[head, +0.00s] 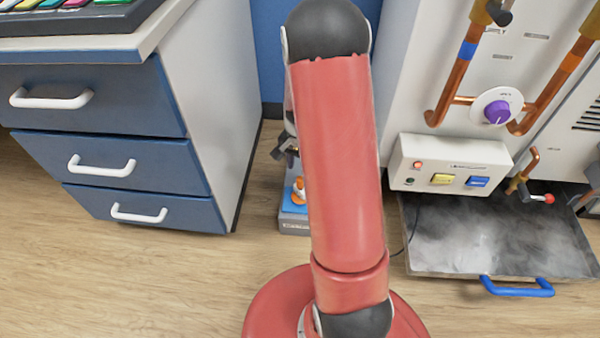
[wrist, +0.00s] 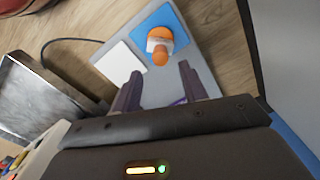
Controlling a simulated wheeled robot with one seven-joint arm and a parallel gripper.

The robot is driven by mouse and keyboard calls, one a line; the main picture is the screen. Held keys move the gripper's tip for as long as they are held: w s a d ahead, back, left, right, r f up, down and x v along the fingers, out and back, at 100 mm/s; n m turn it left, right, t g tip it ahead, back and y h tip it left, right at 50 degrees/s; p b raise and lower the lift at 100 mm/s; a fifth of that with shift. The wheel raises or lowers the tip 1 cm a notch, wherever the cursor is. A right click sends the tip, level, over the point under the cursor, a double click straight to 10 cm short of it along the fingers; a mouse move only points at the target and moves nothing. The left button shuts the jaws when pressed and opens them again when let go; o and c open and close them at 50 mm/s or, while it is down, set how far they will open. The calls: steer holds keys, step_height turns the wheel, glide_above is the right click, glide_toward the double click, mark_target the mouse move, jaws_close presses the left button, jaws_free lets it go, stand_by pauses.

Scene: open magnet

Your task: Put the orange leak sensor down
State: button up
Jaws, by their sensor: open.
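The orange leak sensor (wrist: 160,46), orange with a white collar, rests on the blue square pad (wrist: 146,23) of a grey base plate in the wrist view. In the head view the orange sensor (head: 299,191) shows low on the floor-level base (head: 295,222), partly hidden by my arm. My gripper (wrist: 158,84) is open. Its two purple-grey fingers point toward the sensor, which lies just beyond the fingertips and looks clear of them. In the head view my gripper (head: 285,150) is mostly hidden behind my red arm, above the base.
A white square pad (wrist: 121,61) beside the blue one is empty. A steaming metal tray (head: 490,235) with a blue handle stands out at right, below a control box (head: 450,163). A blue-fronted drawer cabinet (head: 110,130) is at left. Wooden floor in front is clear.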

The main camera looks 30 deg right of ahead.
steer(key=shift+r, duration=0.55)
steer(key=s+a+r+n+t, duration=0.1)
steer(key=s+a+r+n, duration=0.25)
steer(key=r, duration=0.55)
steer(key=s+a+r+n+t, duration=0.2)
steer(key=a+r, duration=0.2)
steer(key=r, duration=0.4)
steer(key=s+a+r+n+t, duration=0.1)
steer(key=s+a+r+n, duration=0.2)
steer(key=s, duration=0.4)
steer(key=s+a+r+n+t, duration=0.1)
steer(key=s+a+r+n, duration=0.2)
steer(key=s+r, duration=0.3)
steer(key=shift+s+r+t, duration=0.15)
steer(key=shift+s+t, duration=0.15)
steer(key=shift+s, duration=0.55)
steer(key=shift+a, duration=0.1)
